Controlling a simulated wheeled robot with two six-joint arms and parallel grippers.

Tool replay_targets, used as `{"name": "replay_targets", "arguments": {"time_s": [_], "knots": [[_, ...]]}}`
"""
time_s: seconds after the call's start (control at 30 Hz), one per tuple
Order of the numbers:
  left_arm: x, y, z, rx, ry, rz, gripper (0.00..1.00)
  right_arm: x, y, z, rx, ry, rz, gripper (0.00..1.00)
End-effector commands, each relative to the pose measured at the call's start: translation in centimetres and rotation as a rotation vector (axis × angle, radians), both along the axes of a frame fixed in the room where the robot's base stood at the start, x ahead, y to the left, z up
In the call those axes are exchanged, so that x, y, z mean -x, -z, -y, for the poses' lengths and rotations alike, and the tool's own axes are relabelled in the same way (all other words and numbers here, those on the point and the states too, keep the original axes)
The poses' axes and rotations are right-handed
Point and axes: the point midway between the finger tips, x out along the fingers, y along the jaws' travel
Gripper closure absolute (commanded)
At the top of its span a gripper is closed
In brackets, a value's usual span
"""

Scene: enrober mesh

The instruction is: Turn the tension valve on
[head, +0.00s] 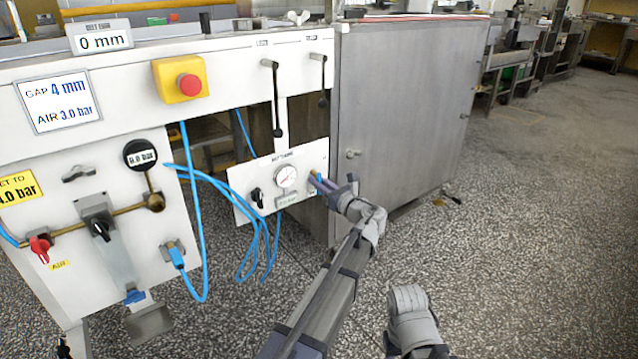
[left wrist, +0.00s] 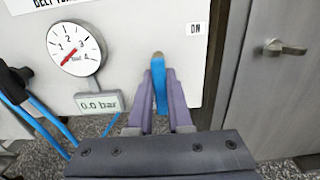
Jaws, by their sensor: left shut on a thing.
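The belt tension panel (head: 240,208) is a white plate below the machine's front edge. It carries a round gauge (head: 286,177), which also shows in the left wrist view (left wrist: 75,48) above a display (left wrist: 99,104) reading 0.0 bar. The tension valve's blue handle (left wrist: 161,97) is at the panel's right side, with an ON label (left wrist: 194,28) above and right of it. My left gripper (head: 317,181) is shut on the blue handle, its purple fingers on either side of it in the left wrist view (left wrist: 160,88). My right gripper is out of view.
A black knob (head: 258,197) and hanging blue hoses (head: 250,243) are left of the gauge. Two black levers (head: 277,100) hang above. A grey cabinet (head: 400,110) with a small latch (left wrist: 285,48) stands close right.

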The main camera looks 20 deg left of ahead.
Motion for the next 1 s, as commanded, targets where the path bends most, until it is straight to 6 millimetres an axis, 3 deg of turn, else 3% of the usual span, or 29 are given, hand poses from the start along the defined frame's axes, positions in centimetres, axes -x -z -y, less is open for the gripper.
{"name": "replay_targets", "arguments": {"time_s": [0.47, 1.0], "knots": [[-0.12, -0.02, 0.12, 0.046, 0.0, 0.058, 1.0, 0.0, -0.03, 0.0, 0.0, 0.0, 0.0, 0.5], [-0.86, -0.36, 0.72, 0.335, 0.0, 0.428, 1.0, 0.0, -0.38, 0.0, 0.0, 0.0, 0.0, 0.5]]}}
